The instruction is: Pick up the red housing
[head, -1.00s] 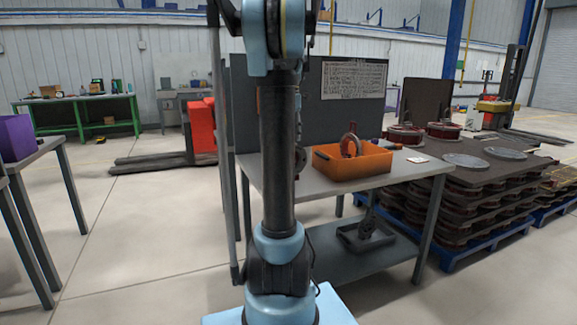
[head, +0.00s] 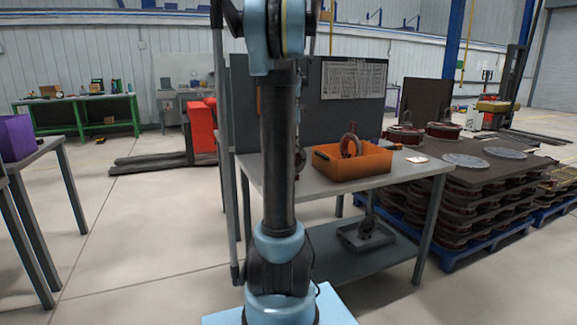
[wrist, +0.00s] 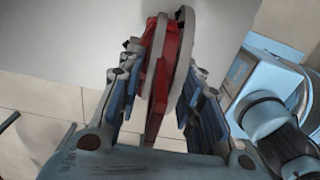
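The red housing (wrist: 161,75) shows in the wrist view, standing on edge between the two fingers of my gripper (wrist: 160,85). Floor shows between the left pad and the lower part of the housing; the right pad is close to the grey rim. I cannot tell whether the pads press on it.
A grey table (head: 240,172) behind my arm bears an orange bin (head: 352,165) with a ring-shaped part (head: 350,145). A grey tray (head: 366,235) sits on its lower shelf.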

